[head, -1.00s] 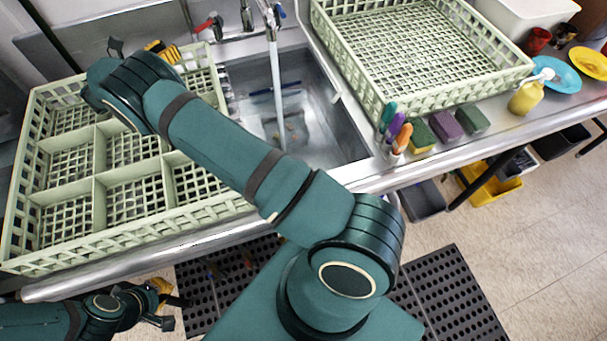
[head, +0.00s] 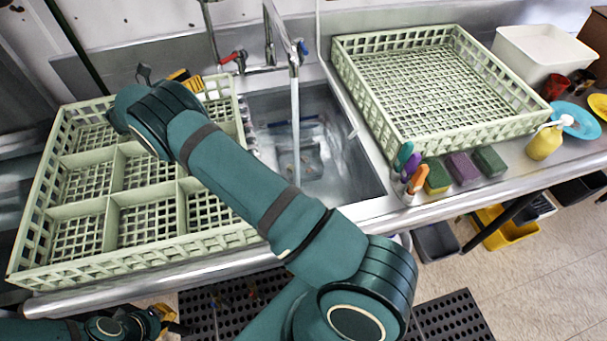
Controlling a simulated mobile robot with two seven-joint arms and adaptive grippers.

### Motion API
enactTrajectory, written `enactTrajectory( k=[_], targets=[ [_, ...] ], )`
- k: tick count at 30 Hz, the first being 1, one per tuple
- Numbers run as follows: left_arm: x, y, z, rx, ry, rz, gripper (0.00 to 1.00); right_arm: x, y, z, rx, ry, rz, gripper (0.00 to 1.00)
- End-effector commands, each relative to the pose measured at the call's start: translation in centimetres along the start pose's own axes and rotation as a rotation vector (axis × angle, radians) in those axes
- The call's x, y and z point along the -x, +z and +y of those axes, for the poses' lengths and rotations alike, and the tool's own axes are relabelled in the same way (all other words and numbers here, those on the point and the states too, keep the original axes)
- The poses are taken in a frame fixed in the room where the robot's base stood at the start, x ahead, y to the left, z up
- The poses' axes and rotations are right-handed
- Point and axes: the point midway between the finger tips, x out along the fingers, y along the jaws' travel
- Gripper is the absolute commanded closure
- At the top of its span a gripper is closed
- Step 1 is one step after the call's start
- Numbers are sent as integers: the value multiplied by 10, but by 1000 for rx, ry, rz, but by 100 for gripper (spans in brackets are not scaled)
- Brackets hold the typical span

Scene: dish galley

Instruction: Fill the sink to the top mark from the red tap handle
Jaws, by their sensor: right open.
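The red tap handle (head: 234,57) is at the back of the sink, left of the spout (head: 292,62). A stream of water (head: 295,125) runs from the spout into the steel sink (head: 350,165). A dark blue strip (head: 308,121) shows inside the basin; I cannot make out a top mark or the exact water level. My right gripper (head: 166,74) is open over the back of the left rack, left of the red handle and apart from it; my arm hides part of it. My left gripper (head: 170,321) is low at the left, below the counter edge, its jaws unclear.
A divided green rack (head: 88,208) stands left of the sink, an empty green rack (head: 440,130) right of it. A blue tap handle (head: 302,46), brushes (head: 411,165), sponges (head: 462,168) and a yellow soap bottle (head: 544,143) are nearby. A black perforated mat (head: 455,318) lies on the floor.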

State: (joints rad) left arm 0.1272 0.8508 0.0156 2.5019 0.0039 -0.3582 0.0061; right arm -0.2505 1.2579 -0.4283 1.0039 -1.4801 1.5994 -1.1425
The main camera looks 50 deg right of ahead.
Motion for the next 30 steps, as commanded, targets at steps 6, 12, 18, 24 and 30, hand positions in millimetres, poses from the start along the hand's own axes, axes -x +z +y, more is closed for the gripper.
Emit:
enactTrajectory(
  k=[6, 12, 18, 24, 30],
  targets=[
    [-28, 9, -11, -5, 2, -17, 100, 6, -7, 2, 0, -2, 3, 56],
    [-29, 10, -11, -7, 2, -19, 100, -11, -2, 0, 2, -5, 2, 56],
    [-32, 9, -12, -7, 2, -17, 100, -50, -3, 0, 2, -7, 3, 56],
    [-36, 9, -14, -7, 2, -15, 100, -88, -3, 0, 0, -6, 3, 56],
    [-39, 9, -15, -8, 2, -14, 100, -117, -3, 0, 1, -5, 3, 56]
  ],
)
